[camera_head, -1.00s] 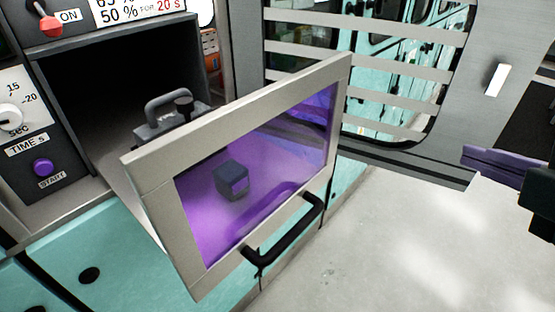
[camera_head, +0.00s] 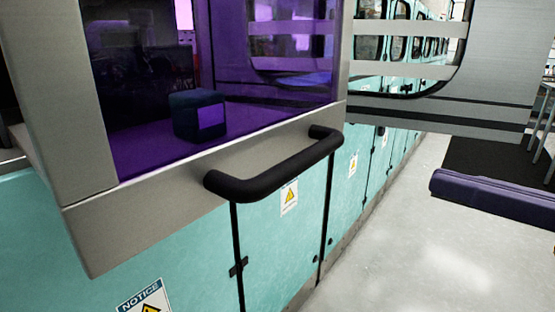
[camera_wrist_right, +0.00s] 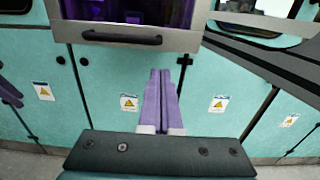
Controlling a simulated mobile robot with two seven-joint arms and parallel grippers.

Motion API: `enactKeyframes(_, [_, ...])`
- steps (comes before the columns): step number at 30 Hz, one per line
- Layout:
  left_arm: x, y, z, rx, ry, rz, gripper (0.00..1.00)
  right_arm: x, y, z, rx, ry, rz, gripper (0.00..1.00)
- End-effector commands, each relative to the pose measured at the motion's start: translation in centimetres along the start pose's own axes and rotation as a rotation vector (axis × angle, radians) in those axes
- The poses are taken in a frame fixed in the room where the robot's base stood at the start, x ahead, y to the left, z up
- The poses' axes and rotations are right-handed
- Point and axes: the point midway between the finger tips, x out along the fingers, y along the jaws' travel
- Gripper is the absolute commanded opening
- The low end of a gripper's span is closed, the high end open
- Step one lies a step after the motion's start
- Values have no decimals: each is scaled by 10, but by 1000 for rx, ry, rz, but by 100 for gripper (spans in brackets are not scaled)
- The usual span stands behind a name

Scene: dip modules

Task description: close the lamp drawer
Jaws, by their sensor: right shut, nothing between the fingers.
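The lamp drawer (camera_head: 225,165) has a grey metal front frame, a purple tinted window and a black bar handle (camera_head: 275,170). It fills the upper left of the head view and stands out from the cabinet. A small dark block (camera_head: 198,117) shows in the window. In the right wrist view the drawer's lower front (camera_wrist_right: 175,41) and handle (camera_wrist_right: 120,38) are at the top. My right gripper (camera_head: 436,182) has purple fingers, shut and empty, right of the handle and apart from it in the head view. In the wrist view its fingertips (camera_wrist_right: 160,72) show below the drawer front. My left gripper is not in view.
Teal cabinet doors (camera_head: 285,245) with warning labels run below the drawer and back to the right. A grey slatted panel (camera_head: 485,70) stands behind. The pale floor (camera_head: 410,260) at the lower right is clear. Thin metal legs (camera_head: 544,125) show at the far right.

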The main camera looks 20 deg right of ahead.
Motion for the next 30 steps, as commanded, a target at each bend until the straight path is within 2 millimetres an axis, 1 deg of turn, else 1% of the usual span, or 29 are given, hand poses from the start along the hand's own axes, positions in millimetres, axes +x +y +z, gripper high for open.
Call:
enactKeyframes(1, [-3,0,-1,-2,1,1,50,9,0,3,-3,-2,2,0])
enactKeyframes(12, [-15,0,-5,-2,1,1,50,74,-1,4,2,-4,-3,0])
enactKeyframes(18, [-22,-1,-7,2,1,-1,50,104,-1,4,3,-3,-2,0])
enactKeyframes(24, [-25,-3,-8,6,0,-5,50,120,-1,2,4,-1,-4,0])
enactKeyframes(30, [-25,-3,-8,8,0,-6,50,123,0,0,3,1,-2,0])
